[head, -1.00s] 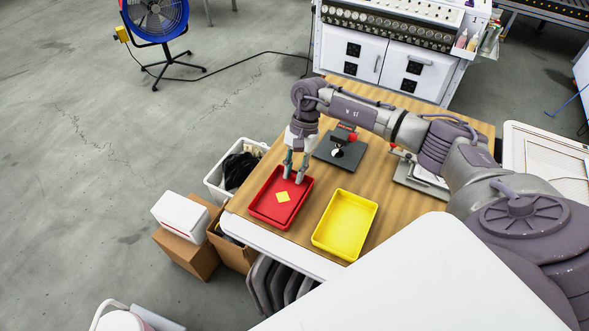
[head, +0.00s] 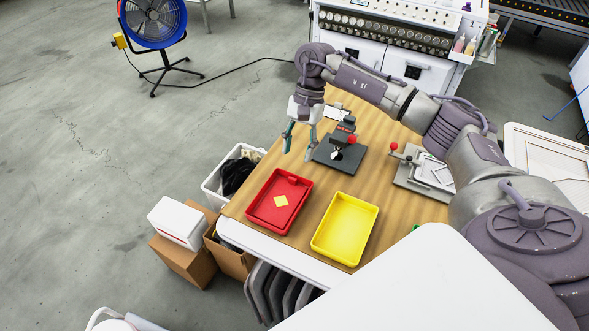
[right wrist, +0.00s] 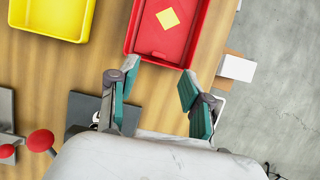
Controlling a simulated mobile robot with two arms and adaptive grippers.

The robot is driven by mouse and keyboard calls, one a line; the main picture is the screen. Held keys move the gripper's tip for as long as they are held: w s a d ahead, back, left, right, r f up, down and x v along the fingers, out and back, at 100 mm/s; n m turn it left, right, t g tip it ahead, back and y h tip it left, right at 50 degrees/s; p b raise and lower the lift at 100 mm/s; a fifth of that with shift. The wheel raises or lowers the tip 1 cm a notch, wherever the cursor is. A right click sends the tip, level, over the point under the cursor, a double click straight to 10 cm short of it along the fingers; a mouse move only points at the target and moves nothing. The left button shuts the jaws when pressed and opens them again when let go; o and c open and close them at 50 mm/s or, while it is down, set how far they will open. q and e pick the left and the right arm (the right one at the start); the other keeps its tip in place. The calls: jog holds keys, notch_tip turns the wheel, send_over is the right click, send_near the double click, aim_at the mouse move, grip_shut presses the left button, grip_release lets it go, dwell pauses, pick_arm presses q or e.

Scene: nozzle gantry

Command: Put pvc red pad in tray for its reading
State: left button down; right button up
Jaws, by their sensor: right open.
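The red tray (head: 265,217) lies on the wooden table, left of the yellow tray (head: 318,247). A small flat yellow square (head: 281,201) lies on the red tray's floor; it also shows in the right wrist view (right wrist: 168,18). I cannot make out a separate red pad against the red tray, nor tell whether the yellow square is part of a pad. My right gripper (head: 298,154) is open and empty, above the table by the far end of the red tray. In the right wrist view its spread fingers (right wrist: 158,80) hold nothing. My left gripper is out of view.
A dark grey device with a red knob (head: 339,153) stands just right of my right gripper. Another red-knobbed device (head: 428,173) stands farther right. A white bin (head: 213,185) and cardboard boxes (head: 184,262) are on the floor left of the table.

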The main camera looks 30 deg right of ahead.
jog(key=shift+b+v, duration=0.35)
jog(key=shift+v, duration=1.9)
jog(key=shift+f, duration=0.1)
